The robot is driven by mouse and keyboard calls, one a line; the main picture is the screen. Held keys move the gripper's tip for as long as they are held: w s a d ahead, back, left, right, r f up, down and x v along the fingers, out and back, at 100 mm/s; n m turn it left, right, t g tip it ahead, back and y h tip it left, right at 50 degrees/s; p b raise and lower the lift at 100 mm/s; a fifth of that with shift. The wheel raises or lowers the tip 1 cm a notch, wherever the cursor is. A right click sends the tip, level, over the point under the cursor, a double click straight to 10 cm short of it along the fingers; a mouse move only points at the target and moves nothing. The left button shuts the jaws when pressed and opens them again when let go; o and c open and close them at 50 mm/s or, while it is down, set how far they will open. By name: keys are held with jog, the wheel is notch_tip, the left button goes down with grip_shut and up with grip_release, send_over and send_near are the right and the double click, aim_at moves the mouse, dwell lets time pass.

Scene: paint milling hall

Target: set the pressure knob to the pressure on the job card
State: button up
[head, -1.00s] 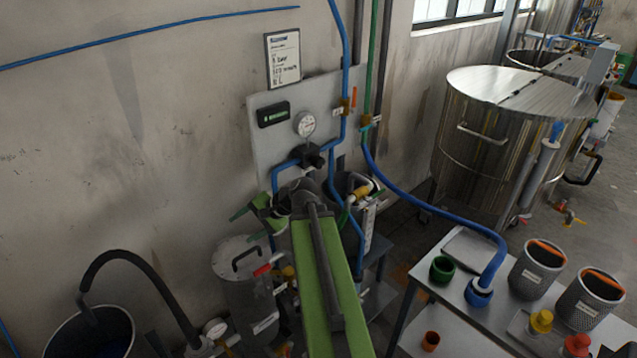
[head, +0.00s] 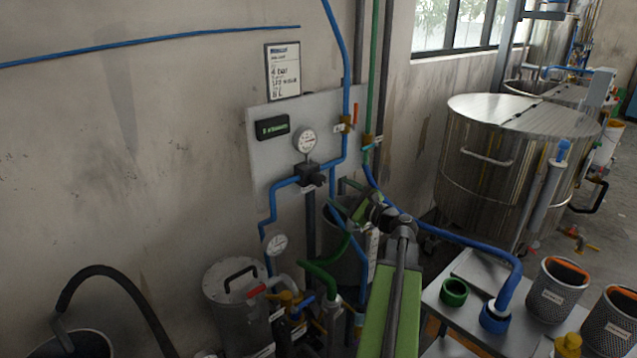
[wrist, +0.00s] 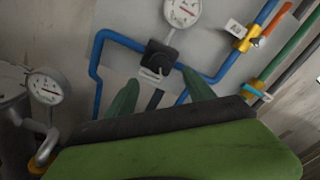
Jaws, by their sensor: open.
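The pressure knob (head: 319,180) is a small black part on the black regulator (head: 306,172) in the blue pipe on the grey wall panel. It also shows in the wrist view (wrist: 160,57), just ahead of the fingertips. A round white gauge (head: 305,141) sits above it; its reading is too small to tell. The job card (head: 283,72) hangs above the panel; its first handwritten line looks like "4 bar". My gripper (head: 343,197) is to the right of and below the knob in the head view. Its green fingers are apart and empty in the wrist view (wrist: 158,77), not touching the knob.
A black display (head: 272,127) with green characters is left of the gauge. A yellow valve with an orange lever (head: 347,122) is right of it. A second gauge (head: 276,245), a lidded steel pot (head: 236,282) and hoses are below. A bench (head: 465,275) and steel tank (head: 510,165) stand right.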

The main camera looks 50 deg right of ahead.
aim_at(322, 182)
jog(key=w, duration=0.7)
jog(key=w+d, duration=0.1)
jog(key=w, duration=0.2)
jog(key=shift+w, duration=0.3)
jog(key=c, duration=1.3)
jog(key=n, duration=0.5)
jog(key=shift+n, duration=0.4)
jog(key=shift+c, duration=0.2)
jog(key=o, duration=1.3)
jog(key=shift+o, duration=0.2)
